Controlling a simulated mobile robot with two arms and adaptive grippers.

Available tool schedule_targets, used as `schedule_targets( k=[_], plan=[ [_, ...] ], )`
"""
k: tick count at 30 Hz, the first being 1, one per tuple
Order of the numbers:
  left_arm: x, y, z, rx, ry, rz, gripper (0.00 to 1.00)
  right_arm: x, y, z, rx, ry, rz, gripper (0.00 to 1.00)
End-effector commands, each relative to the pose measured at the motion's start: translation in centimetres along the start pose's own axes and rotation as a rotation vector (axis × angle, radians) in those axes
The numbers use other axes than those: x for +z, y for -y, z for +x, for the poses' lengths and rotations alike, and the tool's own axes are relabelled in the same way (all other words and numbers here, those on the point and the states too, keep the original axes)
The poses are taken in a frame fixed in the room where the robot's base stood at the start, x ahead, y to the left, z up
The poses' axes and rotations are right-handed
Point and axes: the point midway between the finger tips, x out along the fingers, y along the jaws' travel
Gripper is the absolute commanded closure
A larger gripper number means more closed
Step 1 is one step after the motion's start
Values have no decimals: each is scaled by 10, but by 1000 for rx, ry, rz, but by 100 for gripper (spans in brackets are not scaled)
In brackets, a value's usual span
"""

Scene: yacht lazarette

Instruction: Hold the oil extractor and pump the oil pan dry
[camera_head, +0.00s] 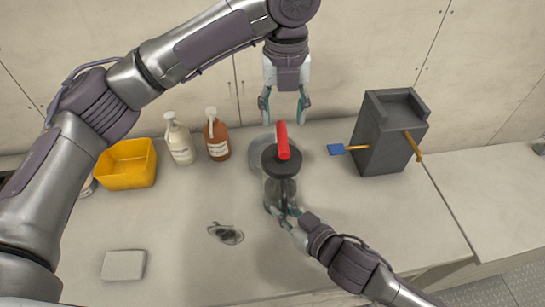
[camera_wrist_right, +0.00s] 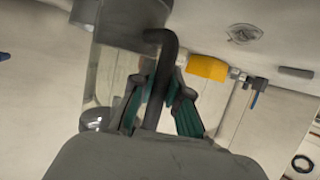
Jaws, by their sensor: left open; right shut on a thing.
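The oil extractor (camera_head: 270,163) stands upright near the middle of the counter, a see-through cylinder with a black lid and a red pump handle (camera_head: 282,142) on top. My left gripper (camera_head: 284,108) is open and empty, with its fingertips just above and behind the red handle, apart from it. My right gripper (camera_head: 286,214) is shut on the extractor's dark side handle (camera_wrist_right: 160,80), which shows between its fingers in the right wrist view. A round grey pan (camera_head: 256,147), probably the oil pan, lies behind the extractor and is partly hidden by it. Its contents cannot be seen.
A yellow tub (camera_head: 127,165), a white bottle (camera_head: 180,143) and a brown bottle (camera_head: 217,140) stand left. A dark grey block-like stand (camera_head: 385,140) with wooden-handled tools is right. A drain (camera_head: 225,233) and a pale block (camera_head: 124,265) are at front left.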

Motion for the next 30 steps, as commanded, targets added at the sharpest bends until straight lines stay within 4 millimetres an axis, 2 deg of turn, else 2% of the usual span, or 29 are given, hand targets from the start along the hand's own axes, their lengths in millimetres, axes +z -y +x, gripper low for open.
schedule_targets(
  k=[10,11,15,25,30],
  plan=[
    [0,0,-1,0,-1,0,46,0,-1,0,2,0,-1,100],
    [0,0,-1,0,-1,0,46,0,-1,0,2,0,-1,80],
    [0,0,-1,0,-1,0,46,0,-1,0,2,0,-1,57],
    [0,0,0,0,-1,0,46,0,-1,-1,1,0,-1,56],
    [0,0,-1,0,-1,0,46,1,-1,-20,1,1,0,56]
  ],
)
